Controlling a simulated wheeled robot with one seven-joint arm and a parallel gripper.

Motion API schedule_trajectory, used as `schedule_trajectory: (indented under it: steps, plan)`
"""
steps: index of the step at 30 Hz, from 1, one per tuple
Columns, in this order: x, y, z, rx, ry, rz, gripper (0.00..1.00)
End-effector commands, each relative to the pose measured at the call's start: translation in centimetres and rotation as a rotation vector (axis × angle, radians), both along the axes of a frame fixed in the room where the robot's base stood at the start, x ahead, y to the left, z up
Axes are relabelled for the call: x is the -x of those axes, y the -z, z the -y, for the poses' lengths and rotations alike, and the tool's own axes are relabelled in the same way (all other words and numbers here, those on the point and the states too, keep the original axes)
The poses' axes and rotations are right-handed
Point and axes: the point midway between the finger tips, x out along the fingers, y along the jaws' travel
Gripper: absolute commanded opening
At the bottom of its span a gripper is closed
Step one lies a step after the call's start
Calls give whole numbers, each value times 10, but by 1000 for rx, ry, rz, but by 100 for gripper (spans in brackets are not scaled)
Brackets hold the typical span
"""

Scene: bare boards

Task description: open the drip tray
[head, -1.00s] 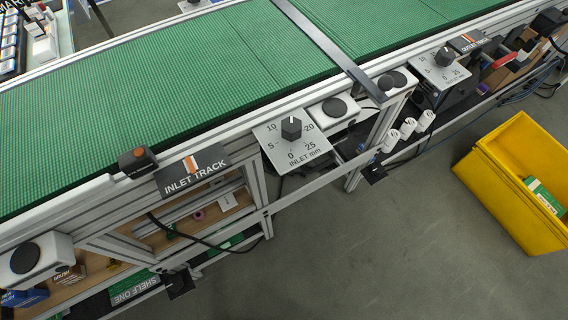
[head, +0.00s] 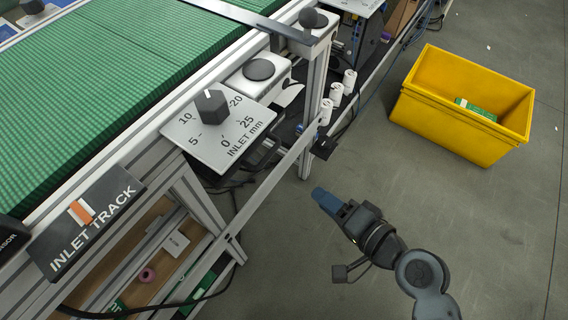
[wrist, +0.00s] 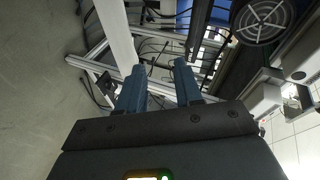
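I cannot pick out a drip tray in either view. My gripper (head: 324,196) is at the lower middle of the head view, over bare floor to the right of the conveyor frame (head: 283,163). Its blue fingers point up and left toward the frame. In the wrist view the two blue fingers (wrist: 160,80) stand apart with nothing between them, so the gripper is open and empty. Beyond them the wrist view shows metal frame bars, dark cables and a round grille (wrist: 264,18). The space under the conveyor is partly hidden by the dial plate and rails.
The inlet dial plate (head: 202,144) juts from the frame, with the INLET TRACK sign (head: 85,222) left of it. The green belt (head: 95,85) runs above. Several white rolls (head: 337,95) sit on the side. A yellow bin (head: 455,127) stands on the floor at right.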

Motion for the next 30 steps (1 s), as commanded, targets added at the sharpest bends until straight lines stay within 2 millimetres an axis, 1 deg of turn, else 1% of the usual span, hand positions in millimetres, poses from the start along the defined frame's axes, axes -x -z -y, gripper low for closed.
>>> schedule_trajectory:
  steps: [1, 3, 7, 10, 14, 24, 30]
  plan:
    - [-20, 6, -12, -62, -35, -5, 35]
    - [-38, 3, -26, -138, -82, -20, 35]
    - [-60, -7, -45, -239, -153, -39, 35]
    - [-68, -13, -53, -280, -185, -46, 35]
    - [-75, -15, -61, -299, -199, -50, 35]
    - [-104, -4, -100, -297, -200, -50, 35]
    - [-115, 0, -113, -297, -197, -50, 35]
